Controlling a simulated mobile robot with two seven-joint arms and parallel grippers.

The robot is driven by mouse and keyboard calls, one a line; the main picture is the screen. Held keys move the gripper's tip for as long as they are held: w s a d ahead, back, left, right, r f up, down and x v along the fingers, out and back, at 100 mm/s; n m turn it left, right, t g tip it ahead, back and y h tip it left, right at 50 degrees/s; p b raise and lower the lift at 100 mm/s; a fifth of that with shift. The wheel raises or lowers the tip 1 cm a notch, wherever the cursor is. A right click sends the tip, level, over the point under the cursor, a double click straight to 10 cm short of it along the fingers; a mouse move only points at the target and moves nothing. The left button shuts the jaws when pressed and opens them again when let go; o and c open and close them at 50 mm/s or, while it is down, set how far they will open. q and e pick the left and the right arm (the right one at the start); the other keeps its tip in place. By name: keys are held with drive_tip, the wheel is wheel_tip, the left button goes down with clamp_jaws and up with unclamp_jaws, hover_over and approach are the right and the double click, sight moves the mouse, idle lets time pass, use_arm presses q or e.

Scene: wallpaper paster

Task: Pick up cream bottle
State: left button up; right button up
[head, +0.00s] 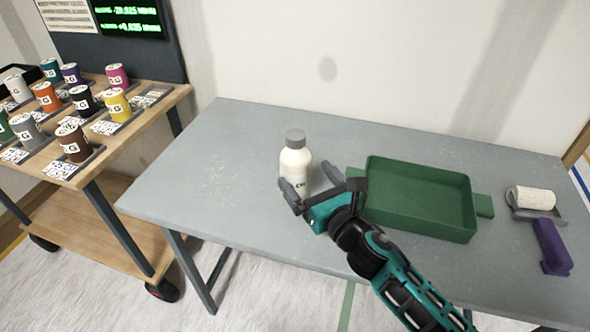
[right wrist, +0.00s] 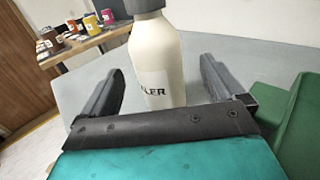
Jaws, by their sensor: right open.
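The cream bottle (head: 296,160) with a grey cap stands upright on the grey table. My right gripper (head: 318,184) is open at the bottle's near side, its lower part partly hidden behind the gripper in the head view. In the right wrist view the bottle (right wrist: 155,62) stands between and beyond the two open fingers (right wrist: 160,88), with dark lettering on its white label. I see gaps between the bottle and both fingers there. My left gripper is not in view.
A green tray (head: 455,222) lies on the grey table (head: 200,165) just right of my right gripper. A paint roller (head: 532,198) with a purple handle (head: 552,248) lies at the far right. A wooden cart (head: 165,95) with several coloured cans stands left. The table's left part is clear.

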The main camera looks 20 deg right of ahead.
drive_tip(key=shift+x, duration=3.6)
drive_tip(key=shift+a, duration=0.15)
drive_tip(key=shift+c, duration=0.4)
drive_tip(key=c, duration=1.2)
